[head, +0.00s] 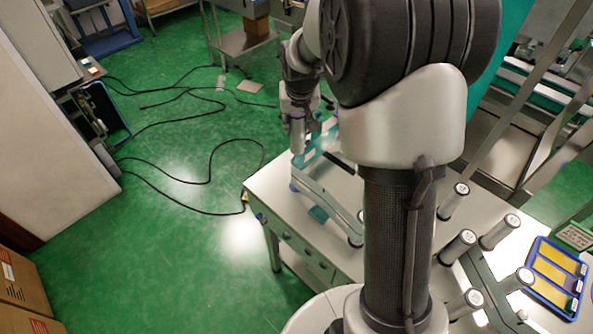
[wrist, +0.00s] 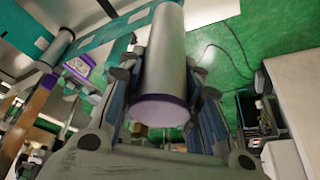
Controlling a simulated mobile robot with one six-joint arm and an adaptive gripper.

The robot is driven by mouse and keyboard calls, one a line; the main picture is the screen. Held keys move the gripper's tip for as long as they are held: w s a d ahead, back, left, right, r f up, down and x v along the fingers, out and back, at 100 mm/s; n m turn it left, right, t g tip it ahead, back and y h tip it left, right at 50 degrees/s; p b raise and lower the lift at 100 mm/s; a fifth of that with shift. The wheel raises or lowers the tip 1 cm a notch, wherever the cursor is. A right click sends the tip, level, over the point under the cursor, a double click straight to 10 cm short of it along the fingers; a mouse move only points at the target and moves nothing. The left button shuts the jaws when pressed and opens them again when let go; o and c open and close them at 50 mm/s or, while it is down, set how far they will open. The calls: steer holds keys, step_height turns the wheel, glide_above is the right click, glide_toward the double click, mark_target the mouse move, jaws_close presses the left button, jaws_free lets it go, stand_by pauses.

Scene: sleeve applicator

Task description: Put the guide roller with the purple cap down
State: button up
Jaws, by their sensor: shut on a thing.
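The guide roller with the purple cap (wrist: 160,110) is a grey metal cylinder in the middle of the wrist view. Its pale purple end faces my wrist camera, and its body (wrist: 166,50) runs away between my fingers. My gripper (wrist: 165,78) is shut on it, with a finger on each side. In the head view my gripper (head: 299,125) hangs near the far left corner of the white table (head: 268,188). The roller is hard to make out there, and I cannot tell whether its far end touches anything.
A grey frame bar (head: 325,205) with teal strip beside it lies on the table close to my gripper. Several upright rollers (head: 500,232) stand at the right. A blue tray (head: 537,246) with yellow inserts is at the right edge. Black cables (head: 185,180) cross the green floor.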

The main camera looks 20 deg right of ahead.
step_height(320, 180, down, 16)
steer(key=b, duration=0.4)
steer(key=shift+w+f+b, duration=0.15)
steer(key=shift+f+b, duration=0.1)
steer(key=shift+b, duration=0.1)
steer(key=shift+f, duration=0.1)
steer(key=o, duration=1.1)
